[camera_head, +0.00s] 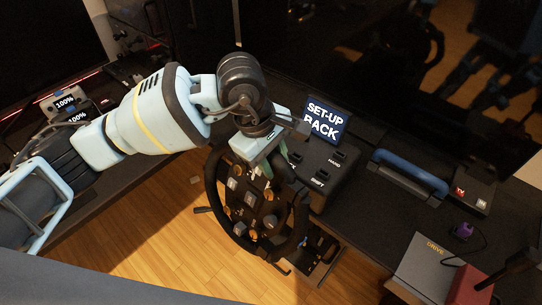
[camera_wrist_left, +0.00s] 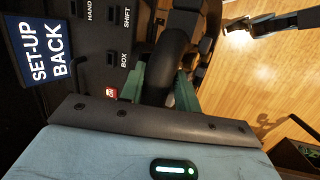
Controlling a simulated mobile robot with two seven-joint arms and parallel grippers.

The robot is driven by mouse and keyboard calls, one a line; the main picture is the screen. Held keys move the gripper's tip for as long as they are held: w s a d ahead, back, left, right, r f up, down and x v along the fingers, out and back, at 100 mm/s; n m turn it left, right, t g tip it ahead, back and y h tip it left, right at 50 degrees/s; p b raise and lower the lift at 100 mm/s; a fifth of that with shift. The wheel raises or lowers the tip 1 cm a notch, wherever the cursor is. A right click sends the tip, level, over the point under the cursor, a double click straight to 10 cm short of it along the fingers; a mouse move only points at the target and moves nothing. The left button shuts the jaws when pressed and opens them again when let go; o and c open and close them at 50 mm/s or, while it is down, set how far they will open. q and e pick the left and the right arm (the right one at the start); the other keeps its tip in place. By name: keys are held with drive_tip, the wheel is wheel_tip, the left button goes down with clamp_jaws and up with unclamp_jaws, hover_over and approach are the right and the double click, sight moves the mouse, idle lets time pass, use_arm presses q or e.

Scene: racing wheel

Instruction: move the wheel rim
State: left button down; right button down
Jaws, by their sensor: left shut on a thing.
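The black racing wheel shows in the head view, its rim (camera_head: 212,190) round a hub face with several buttons and knobs. My left gripper (camera_head: 262,168) comes down from above at the top of the wheel, partly hiding that part of the rim. In the left wrist view the green fingers of my left gripper (camera_wrist_left: 168,88) stand on either side of the dark, thick rim (camera_wrist_left: 180,45) and are shut on it. The lower part of the wheel is in plain view over the floor. My right gripper is not in view.
A black control box with a lit "SET-UP BACK" screen (camera_head: 323,120) stands just behind the wheel. A blue-topped bar (camera_head: 410,172), a small box (camera_head: 472,190), a grey "DRIVE" box (camera_head: 432,262) and a red block (camera_head: 470,287) are to the right. Wooden floor (camera_head: 150,230) shows left of the wheel.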

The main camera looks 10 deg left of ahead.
use_arm(q)
drive_tip(key=shift+w+d+r, duration=0.1)
drive_tip(key=shift+d+r, duration=0.1)
drive_tip(key=shift+r, duration=0.1)
drive_tip(key=c, duration=1.1)
unclamp_jaws()
drive_tip(key=shift+c, duration=0.2)
drive_tip(key=shift+d+f, duration=0.1)
drive_tip(key=shift+f, duration=0.05)
drive_tip(key=shift+v, duration=4)
drive_tip(key=shift+f, duration=0.1)
